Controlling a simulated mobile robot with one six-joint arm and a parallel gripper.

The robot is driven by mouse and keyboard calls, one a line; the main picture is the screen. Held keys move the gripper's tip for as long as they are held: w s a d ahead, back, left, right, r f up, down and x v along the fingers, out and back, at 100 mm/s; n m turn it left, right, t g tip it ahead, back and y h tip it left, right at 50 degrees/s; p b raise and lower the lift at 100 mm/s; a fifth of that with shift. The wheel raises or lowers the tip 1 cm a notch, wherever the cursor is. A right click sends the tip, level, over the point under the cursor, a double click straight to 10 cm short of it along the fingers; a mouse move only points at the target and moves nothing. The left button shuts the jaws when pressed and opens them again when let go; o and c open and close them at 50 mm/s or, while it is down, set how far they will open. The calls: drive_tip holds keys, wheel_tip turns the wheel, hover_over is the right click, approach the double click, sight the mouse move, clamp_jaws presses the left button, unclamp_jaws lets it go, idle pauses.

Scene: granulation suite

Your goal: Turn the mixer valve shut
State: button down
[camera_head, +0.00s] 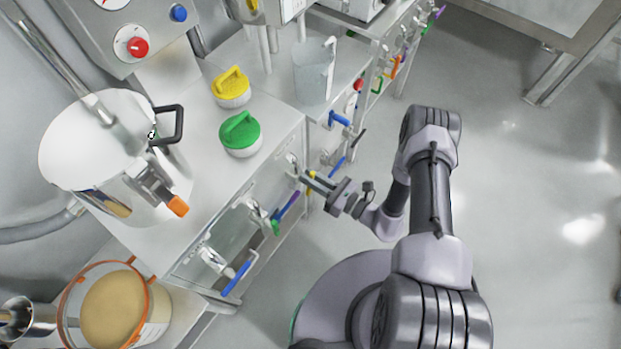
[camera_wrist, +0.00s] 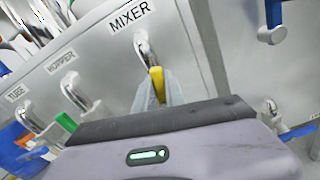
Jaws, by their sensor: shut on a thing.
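The mixer valve is on the metal cabinet front under a MIXER label (camera_wrist: 129,16) in the wrist view. Its silver stem (camera_wrist: 146,48) curves out of the panel, and its yellow handle (camera_wrist: 157,84) points downward, slightly tilted. My gripper (camera_head: 308,180) reaches the cabinet front in the head view and is shut on the yellow handle. Only a bit of yellow shows between the jaws there. In the wrist view the dark edge and grey body of my gripper cover the lower part, so the handle's lower end is hidden.
A HOPPER valve with a green handle (camera_wrist: 66,122) sits left of the mixer valve, with a TUBE valve farther left. Blue (camera_head: 236,278) and purple (camera_head: 288,205) handles jut from the front. The cabinet top holds yellow (camera_head: 231,88) and green (camera_head: 240,134) lidded jars. Floor at right is open.

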drive_tip(key=m, duration=0.3)
drive_tip(key=shift+w+d+f+m, duration=0.25)
drive_tip(key=shift+w+m, duration=0.05)
drive_tip(key=shift+m, duration=0.1)
drive_tip(key=shift+w+d+f+m, duration=0.15)
drive_tip(key=shift+f+m, duration=0.25)
drive_tip(key=shift+m, duration=1.5)
drive_tip(key=shift+w+d+f+m, duration=0.1)
drive_tip(key=shift+w+f+m, duration=0.2)
drive_tip(key=shift+m, duration=1.6)
drive_tip(key=shift+w+d+f+m, duration=0.15)
drive_tip(key=shift+f+m, duration=0.3)
drive_tip(key=shift+m, duration=1.45)
drive_tip(key=shift+s, duration=0.15)
drive_tip(key=c, duration=1.4)
unclamp_jaws()
drive_tip(key=shift+d, duration=0.1)
